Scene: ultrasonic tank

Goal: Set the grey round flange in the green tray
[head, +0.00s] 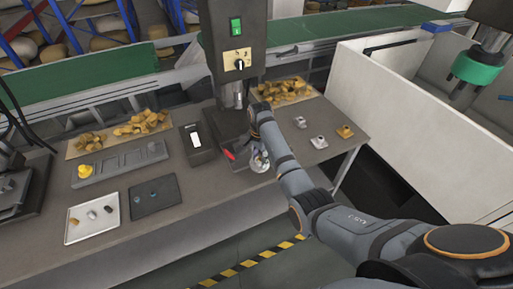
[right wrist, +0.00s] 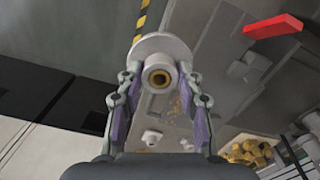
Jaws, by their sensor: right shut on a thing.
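The grey round flange (right wrist: 165,47) shows in the right wrist view as a pale disc with a hub and a brass-coloured bore. My right gripper (right wrist: 158,88) is shut on it, with the fingers on both sides of the hub. In the head view my right gripper (head: 259,160) is near the front edge of the table, in front of the press column; the flange is small and partly hidden there. I cannot make out a green tray in either view.
On the table (head: 225,183) are a grey compartment tray (head: 120,160), a white tray (head: 92,218) with small parts, a dark tray (head: 155,195) and a black box (head: 197,143). Loose metal parts (head: 319,142) lie right of my arm. A white-walled bay (head: 420,120) stands at right.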

